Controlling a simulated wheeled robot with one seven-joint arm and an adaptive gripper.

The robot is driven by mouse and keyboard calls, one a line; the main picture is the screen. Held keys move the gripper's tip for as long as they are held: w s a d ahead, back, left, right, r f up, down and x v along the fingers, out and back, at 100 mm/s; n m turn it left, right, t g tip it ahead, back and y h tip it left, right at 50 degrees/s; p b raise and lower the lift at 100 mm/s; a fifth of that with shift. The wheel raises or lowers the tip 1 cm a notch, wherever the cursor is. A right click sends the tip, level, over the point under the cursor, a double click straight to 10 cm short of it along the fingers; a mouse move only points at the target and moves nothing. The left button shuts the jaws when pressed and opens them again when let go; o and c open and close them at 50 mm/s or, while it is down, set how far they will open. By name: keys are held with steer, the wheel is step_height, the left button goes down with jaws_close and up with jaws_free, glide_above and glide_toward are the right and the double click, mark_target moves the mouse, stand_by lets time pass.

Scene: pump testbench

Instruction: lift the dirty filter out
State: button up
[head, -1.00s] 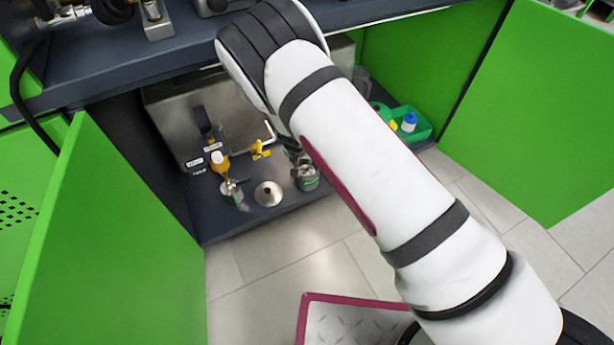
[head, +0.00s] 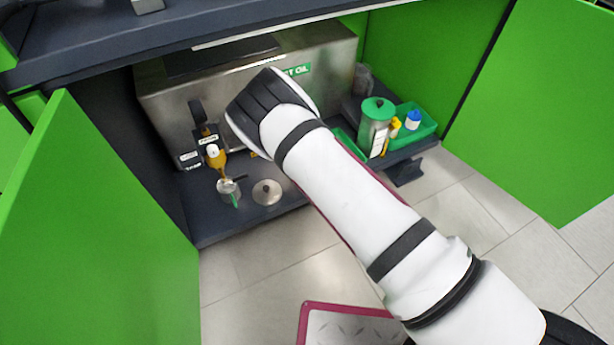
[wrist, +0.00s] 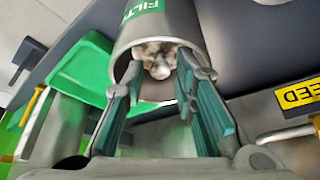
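The filter housing (wrist: 165,25) is a metal cylinder with a green label. Its open mouth faces the wrist camera. Inside it, the dirty filter (wrist: 160,68) shows a pale brownish, grimy top with a rounded metal knob in the middle. Nothing is seen between the pads, and I cannot tell whether the tips touch the housing. In the head view my arm hides the gripper and the housing. A round metal lid (head: 267,191) lies on the shelf.
A steel tank (head: 170,100) is behind. A green canister (head: 377,125) and a green bin (head: 430,128) stand right of my arm. The worktop (head: 100,50) overhangs; open green doors flank the cabinet.

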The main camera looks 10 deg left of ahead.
steer(key=shift+c, duration=0.2)
jaws_close()
